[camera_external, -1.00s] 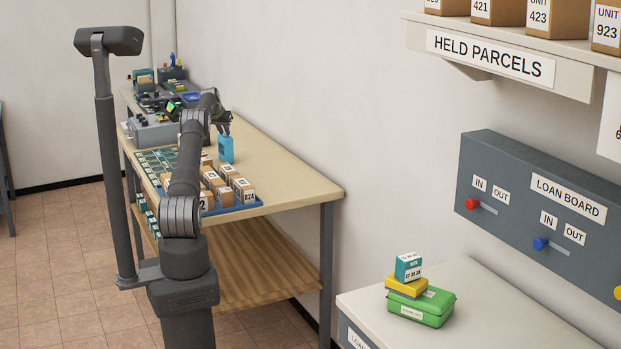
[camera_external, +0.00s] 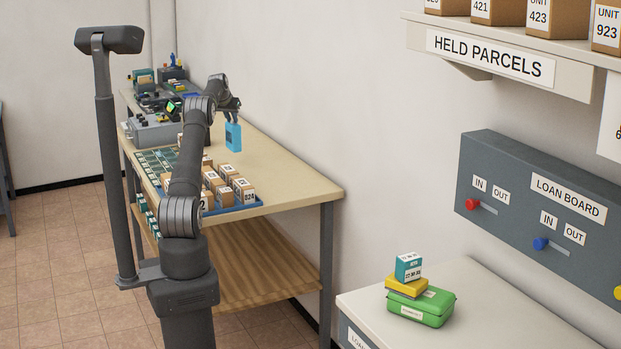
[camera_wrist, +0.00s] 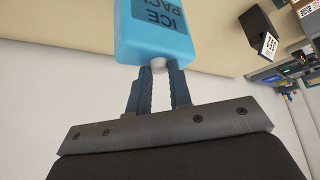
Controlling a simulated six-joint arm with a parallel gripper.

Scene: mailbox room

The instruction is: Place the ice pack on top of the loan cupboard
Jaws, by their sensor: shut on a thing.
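The ice pack (camera_external: 233,137) is a light blue slab held upright above the wooden table. In the wrist view the ice pack (camera_wrist: 155,38) shows its "ICE PACK" label and a white cap between the fingers. My gripper (camera_external: 232,114) is shut on its cap end, and the pack hangs below the fingers. In the wrist view my gripper (camera_wrist: 158,72) fills the lower middle. The loan cupboard (camera_external: 480,315) is at the lower right, with a pale top, far from my gripper. On its top stand a green case (camera_external: 422,308), a yellow box (camera_external: 405,286) and a teal box (camera_external: 408,267), stacked.
The table (camera_external: 290,187) carries a blue tray (camera_external: 240,208) of small cartons. A grey loan board (camera_external: 530,205) with sliders hangs on the wall behind the cupboard. The held parcels shelf (camera_external: 500,58) juts out above. The cupboard top is bare right of the stack.

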